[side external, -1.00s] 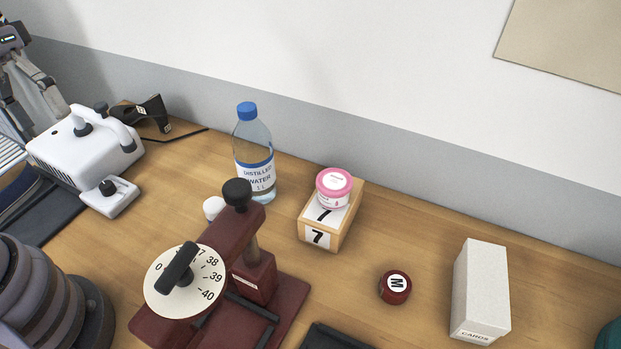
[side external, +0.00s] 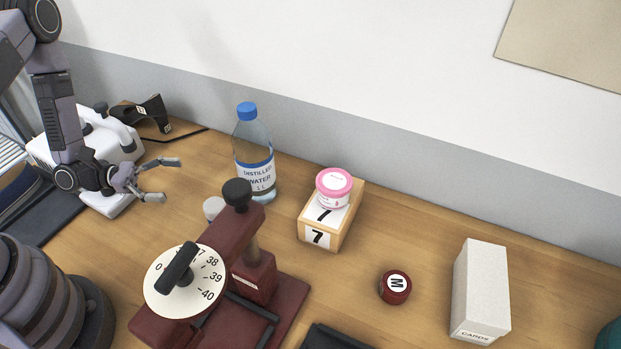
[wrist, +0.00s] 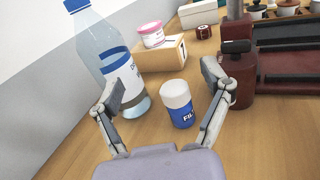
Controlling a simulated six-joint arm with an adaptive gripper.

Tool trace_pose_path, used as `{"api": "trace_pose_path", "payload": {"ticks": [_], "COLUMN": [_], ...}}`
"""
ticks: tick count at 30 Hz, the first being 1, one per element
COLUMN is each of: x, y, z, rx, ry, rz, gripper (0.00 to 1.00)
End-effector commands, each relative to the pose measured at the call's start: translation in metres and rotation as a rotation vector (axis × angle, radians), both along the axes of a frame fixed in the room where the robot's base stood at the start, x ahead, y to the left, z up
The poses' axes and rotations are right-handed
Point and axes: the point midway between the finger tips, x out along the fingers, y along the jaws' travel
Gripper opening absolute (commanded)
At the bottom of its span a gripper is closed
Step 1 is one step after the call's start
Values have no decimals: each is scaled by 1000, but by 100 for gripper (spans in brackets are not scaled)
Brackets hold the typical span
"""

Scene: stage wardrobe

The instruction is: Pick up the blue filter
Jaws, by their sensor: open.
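The blue filter (wrist: 180,104) is a small upright canister with a blue body, a white lid and lettering beginning "FIL". It stands on the wooden table. In the side view only its pale lid (side external: 213,208) shows clearly, and the dark red machine hides the rest. My gripper (side external: 170,180) is open and empty, to the left of the filter and apart from it. In the wrist view my gripper (wrist: 163,78) has its fingers spread wide, with the filter ahead between them, nearer the right finger.
A distilled water bottle (side external: 255,155) stands close behind the filter. The dark red machine (side external: 255,278) with a dial is in front. A wooden box (side external: 336,239) bears a pink jar (side external: 333,189). A white appliance (side external: 75,150) is behind my arm.

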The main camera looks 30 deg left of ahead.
Motion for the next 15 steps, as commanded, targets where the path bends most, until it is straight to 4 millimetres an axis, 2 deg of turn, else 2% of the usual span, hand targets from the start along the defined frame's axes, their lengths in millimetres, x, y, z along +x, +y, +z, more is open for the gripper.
{"api": "trace_pose_path", "payload": {"ticks": [5, 12, 15], "x": [-1, -1, 2], "y": [0, 0, -8], "z": [-27, -78, -82], "rx": [-5, -3, -3], "ry": [11, 7, 6], "rz": [10, 8, 2], "gripper": [79, 79, 79]}}
